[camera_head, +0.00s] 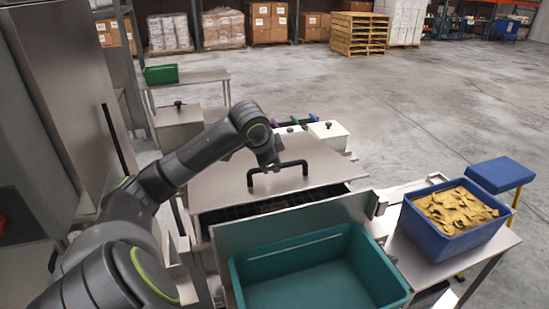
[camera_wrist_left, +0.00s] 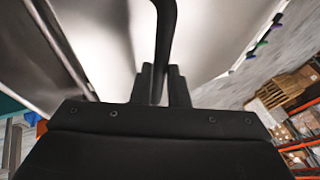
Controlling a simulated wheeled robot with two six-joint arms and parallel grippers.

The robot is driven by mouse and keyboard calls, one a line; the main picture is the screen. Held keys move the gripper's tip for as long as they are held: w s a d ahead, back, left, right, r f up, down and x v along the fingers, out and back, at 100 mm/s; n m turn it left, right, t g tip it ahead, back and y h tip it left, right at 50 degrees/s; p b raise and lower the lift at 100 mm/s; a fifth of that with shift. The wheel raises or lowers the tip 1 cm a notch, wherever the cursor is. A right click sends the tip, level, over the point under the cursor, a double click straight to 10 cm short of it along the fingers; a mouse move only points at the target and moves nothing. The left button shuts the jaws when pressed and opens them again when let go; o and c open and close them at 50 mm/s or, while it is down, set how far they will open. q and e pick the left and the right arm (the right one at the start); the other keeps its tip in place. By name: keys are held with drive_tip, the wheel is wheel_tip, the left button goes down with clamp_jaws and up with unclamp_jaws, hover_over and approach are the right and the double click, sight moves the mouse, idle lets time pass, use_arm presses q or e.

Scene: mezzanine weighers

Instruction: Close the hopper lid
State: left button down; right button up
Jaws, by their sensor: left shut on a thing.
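The hopper lid (camera_head: 235,178) is a flat stainless panel with a black bar handle (camera_head: 280,168) on top. It sits tilted over the hopper, with a dark gap along its front edge where the black buckets (camera_head: 270,208) inside show. My left gripper (camera_head: 268,165) is at the handle's left part. In the left wrist view, its fingers (camera_wrist_left: 160,85) are shut around the black handle (camera_wrist_left: 166,35), with the pale lid (camera_wrist_left: 105,40) behind. My right gripper is in neither view.
A teal empty bin (camera_head: 320,275) stands in front of the hopper. A blue bin of chips (camera_head: 455,215) sits on a steel table at right, near a blue stool (camera_head: 500,174). A tall steel cabinet (camera_head: 65,80) stands at left. Open floor lies behind.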

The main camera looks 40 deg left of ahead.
sight(275, 185)
use_arm(q)
drive_tip(key=shift+y, duration=0.3)
drive_tip(key=f, duration=0.2)
drive_tip(key=d+f+b, duration=0.1)
drive_tip(key=f, duration=0.1)
drive_tip(key=f+b, duration=0.1)
drive_tip(key=f, duration=0.1)
drive_tip(key=shift+s+d+f, duration=0.25)
drive_tip(key=shift+s+d, duration=0.05)
drive_tip(key=shift+s, duration=0.1)
drive_tip(key=shift+s+d+f+b, duration=0.1)
drive_tip(key=shift+f+b, duration=0.3)
drive_tip(key=shift+f, duration=0.15)
drive_tip(key=shift+s+d+f, duration=0.1)
drive_tip(key=shift+s+f, duration=0.05)
drive_tip(key=shift+f, duration=0.2)
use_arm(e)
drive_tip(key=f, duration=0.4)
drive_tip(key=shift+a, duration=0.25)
use_arm(q)
drive_tip(key=c, duration=1.4)
unclamp_jaws()
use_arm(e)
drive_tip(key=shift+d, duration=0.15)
use_arm(q)
drive_tip(key=shift+r, duration=0.2)
